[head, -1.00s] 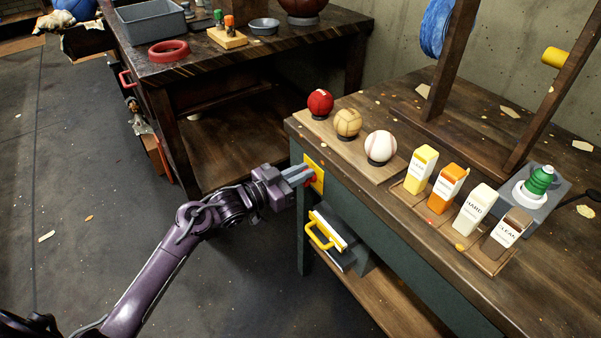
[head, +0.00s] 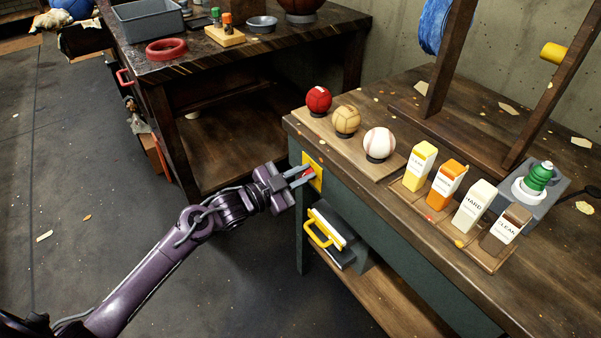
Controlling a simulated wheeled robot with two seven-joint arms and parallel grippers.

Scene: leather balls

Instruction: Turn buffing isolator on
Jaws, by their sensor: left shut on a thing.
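The buffing isolator is a yellow plate (head: 317,181) with a red handle (head: 309,172), on the end face of the green bench in the head view. My left gripper (head: 306,176) reaches it from the left, its grey fingers shut on the red handle. The fingers hide part of the handle, and its exact angle is hard to tell. My right gripper is not in view.
The bench top (head: 400,94) holds a red ball (head: 318,99), a tan ball (head: 347,120), a white baseball (head: 379,143) and several labelled bars. A yellow-handled box (head: 321,229) sits below the plate. A dark table (head: 225,65) stands behind.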

